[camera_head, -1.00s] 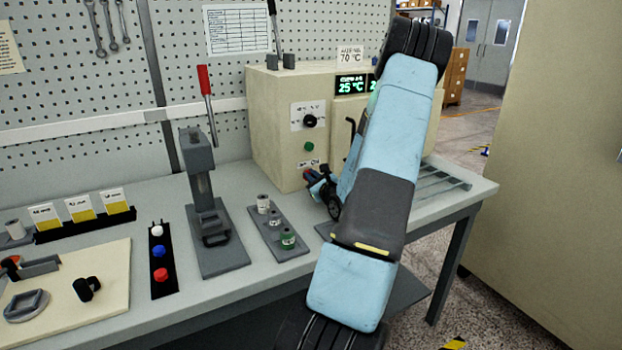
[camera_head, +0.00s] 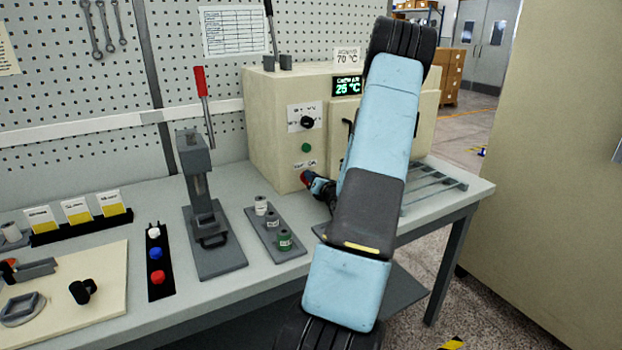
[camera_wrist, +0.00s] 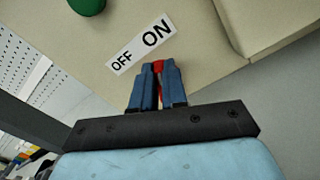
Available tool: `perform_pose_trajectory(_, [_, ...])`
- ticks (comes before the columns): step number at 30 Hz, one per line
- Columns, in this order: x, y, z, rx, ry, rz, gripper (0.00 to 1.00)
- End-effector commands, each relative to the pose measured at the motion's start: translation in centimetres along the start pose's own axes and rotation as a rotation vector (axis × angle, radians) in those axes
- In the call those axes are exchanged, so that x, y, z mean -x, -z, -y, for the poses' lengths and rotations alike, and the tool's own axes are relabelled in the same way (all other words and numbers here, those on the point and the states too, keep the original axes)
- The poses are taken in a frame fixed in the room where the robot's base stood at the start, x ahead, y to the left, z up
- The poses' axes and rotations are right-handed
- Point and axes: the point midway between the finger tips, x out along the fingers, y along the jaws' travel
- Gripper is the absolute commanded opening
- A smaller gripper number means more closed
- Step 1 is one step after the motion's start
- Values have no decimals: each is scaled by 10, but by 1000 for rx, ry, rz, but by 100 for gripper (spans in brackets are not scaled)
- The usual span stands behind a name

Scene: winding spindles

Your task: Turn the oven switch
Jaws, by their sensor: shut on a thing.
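The cream oven (camera_head: 272,112) stands at the back of the bench, with its red switch (camera_head: 305,178) low on the front panel. In the wrist view, the red switch (camera_wrist: 158,67) shows between the blue fingertips of my gripper (camera_wrist: 157,72), which is shut on it. An OFF/ON label (camera_wrist: 139,45) lies just beyond the fingertips and looks tilted in this view. In the head view my gripper (camera_head: 311,181) is at the oven's lower front, partly hidden by my arm. Which way the switch points cannot be told.
A green button (camera_head: 306,147) and a black knob (camera_head: 307,122) sit above the switch. The oven display (camera_head: 347,86) reads 25 °C; a sign (camera_head: 347,55) reads 70 °C. A grey tray with spools (camera_head: 262,226) and a lever press (camera_head: 203,200) stand to the left.

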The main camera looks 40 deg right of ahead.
Motion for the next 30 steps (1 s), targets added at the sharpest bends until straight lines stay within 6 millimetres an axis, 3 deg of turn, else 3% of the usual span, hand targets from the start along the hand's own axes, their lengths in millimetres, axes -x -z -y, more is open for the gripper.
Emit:
perform_pose_trajectory(9, [0,1,2,-130,1,-3,0])
perform_pose_trajectory(26, [1,1,4,-160,3,-2,0])
perform_pose_trajectory(27, [1,1,4,-160,3,-2,15])
perform_pose_trajectory(30, [1,1,4,-159,3,-2,24])
